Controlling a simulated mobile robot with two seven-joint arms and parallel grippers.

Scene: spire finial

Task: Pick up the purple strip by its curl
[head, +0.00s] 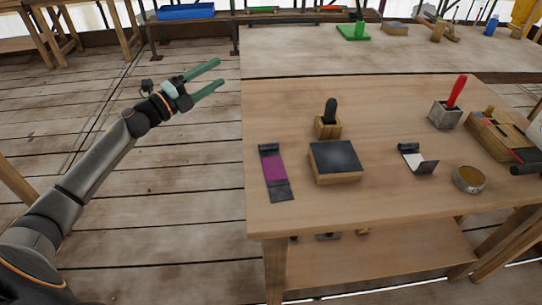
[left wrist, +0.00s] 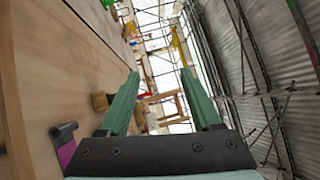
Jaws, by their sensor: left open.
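The purple strip (head: 274,173) lies on the left part of the wooden table, with a dark curled end at the back and a dark flat end at the front. In the left wrist view, the dark curl and a bit of purple (left wrist: 66,150) show at the lower left. My left gripper (head: 220,74) is open and empty, off the table's left side over the floor, up and left of the strip in the head view. Its two green fingers (left wrist: 170,95) stand apart in the left wrist view. My right gripper is not in view.
Right of the strip stand a dark-topped block (head: 335,161) and a wooden holder with a black handle (head: 328,126). A white strip with dark curl (head: 418,160), a round tin (head: 468,179) and a red-handled tool (head: 456,92) are farther right. The table's (head: 350,210) front is clear.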

